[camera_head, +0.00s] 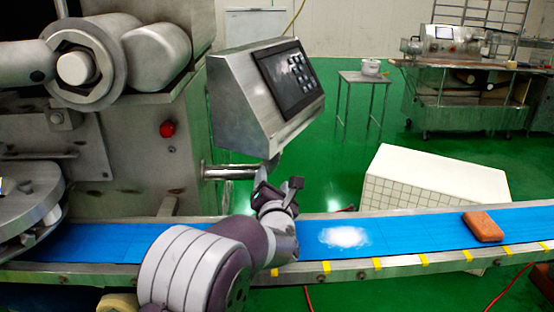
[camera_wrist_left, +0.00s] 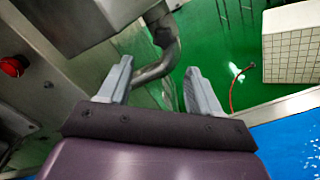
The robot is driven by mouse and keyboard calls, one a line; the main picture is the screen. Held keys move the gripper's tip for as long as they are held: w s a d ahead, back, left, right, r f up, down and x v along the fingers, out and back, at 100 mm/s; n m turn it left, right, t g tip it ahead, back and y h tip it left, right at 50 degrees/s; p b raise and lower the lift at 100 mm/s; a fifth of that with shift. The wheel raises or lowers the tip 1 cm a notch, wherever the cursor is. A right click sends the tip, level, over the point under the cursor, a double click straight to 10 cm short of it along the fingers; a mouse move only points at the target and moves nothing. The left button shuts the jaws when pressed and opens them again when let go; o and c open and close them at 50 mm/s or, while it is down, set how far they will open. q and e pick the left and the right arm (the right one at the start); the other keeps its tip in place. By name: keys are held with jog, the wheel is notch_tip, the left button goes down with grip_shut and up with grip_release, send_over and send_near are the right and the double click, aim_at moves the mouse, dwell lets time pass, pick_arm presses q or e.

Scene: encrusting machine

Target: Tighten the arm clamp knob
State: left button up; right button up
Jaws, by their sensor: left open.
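The control panel box (camera_head: 265,90) is carried on a metal support arm (camera_head: 228,172) that comes out of the machine's side. In the left wrist view the support arm (camera_wrist_left: 170,55) bends up to the underside of the box, with a darker collar-like part at the bend. I cannot make out a separate clamp knob; it may be small or hidden by my gripper. My left gripper (camera_head: 278,186) is just below the bend, above the conveyor. In the left wrist view its fingers (camera_wrist_left: 158,88) are wide apart and empty, with the support arm beyond the gap. My right gripper is not in view.
The blue conveyor (camera_head: 400,232) runs below, with white powder (camera_head: 343,237) and a brown block (camera_head: 483,227) on it. A red button (camera_head: 167,129) is on the machine's side. A white tiled box (camera_head: 437,180) stands behind the conveyor. Open green floor lies behind the panel.

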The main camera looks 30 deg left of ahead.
aim_at(273, 160)
pick_arm(q)
jog(key=x, duration=1.2)
jog(key=shift+w+f, duration=0.2)
jog(key=shift+w, duration=0.2)
jog(key=shift+d, duration=0.1)
jog(key=c, duration=1)
